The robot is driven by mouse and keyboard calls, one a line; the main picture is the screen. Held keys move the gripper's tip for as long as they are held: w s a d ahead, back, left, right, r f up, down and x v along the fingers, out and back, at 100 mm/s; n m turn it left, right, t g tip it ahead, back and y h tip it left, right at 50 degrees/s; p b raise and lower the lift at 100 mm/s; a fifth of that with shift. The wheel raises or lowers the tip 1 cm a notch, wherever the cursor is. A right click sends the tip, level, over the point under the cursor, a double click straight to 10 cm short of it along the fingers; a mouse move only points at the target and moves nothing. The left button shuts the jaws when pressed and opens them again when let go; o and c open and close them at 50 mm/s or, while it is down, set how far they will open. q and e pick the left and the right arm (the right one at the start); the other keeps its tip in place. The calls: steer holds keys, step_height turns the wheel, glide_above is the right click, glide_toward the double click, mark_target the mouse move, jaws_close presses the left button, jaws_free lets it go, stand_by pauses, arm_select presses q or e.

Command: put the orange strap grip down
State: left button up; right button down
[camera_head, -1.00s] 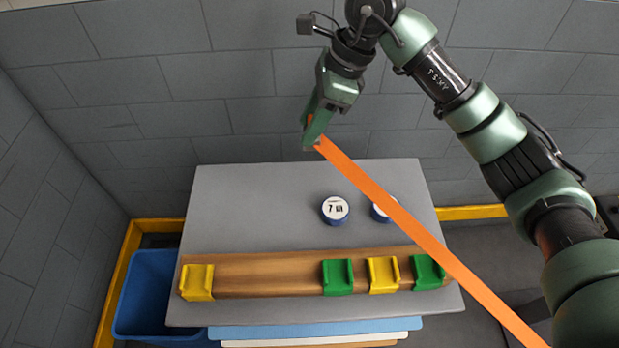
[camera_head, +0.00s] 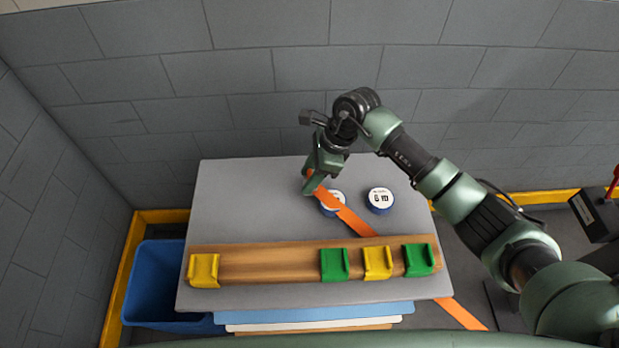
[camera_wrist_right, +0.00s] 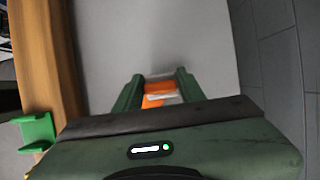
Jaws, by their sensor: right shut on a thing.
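My right gripper (camera_head: 310,186) is shut on the end of the orange strap (camera_head: 352,219), low over the grey board (camera_head: 250,200). In the right wrist view, the orange grip (camera_wrist_right: 154,96) sits between the two fingers. Whether it touches the board I cannot tell. The strap runs down right, partly covers one blue-rimmed disc (camera_head: 335,196), and is hidden at the wooden bar (camera_head: 270,263). It shows again beyond the board's lower right corner. My left gripper is not in view.
A second disc (camera_head: 379,200) marked 6 m lies to the right. Yellow (camera_head: 204,269) and green (camera_head: 334,264) clips sit on the bar. A blue bin (camera_head: 165,285) stands at left. The board's upper left is clear.

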steer(key=shift+f, duration=0.95)
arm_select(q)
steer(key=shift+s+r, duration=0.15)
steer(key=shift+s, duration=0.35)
arm_select(e)
steer(key=shift+f, duration=0.1)
steer(key=shift+f, duration=0.15)
steer(key=c, duration=0.9)
jaws_free()
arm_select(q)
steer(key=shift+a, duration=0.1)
arm_select(e)
steer(key=shift+o, duration=0.2)
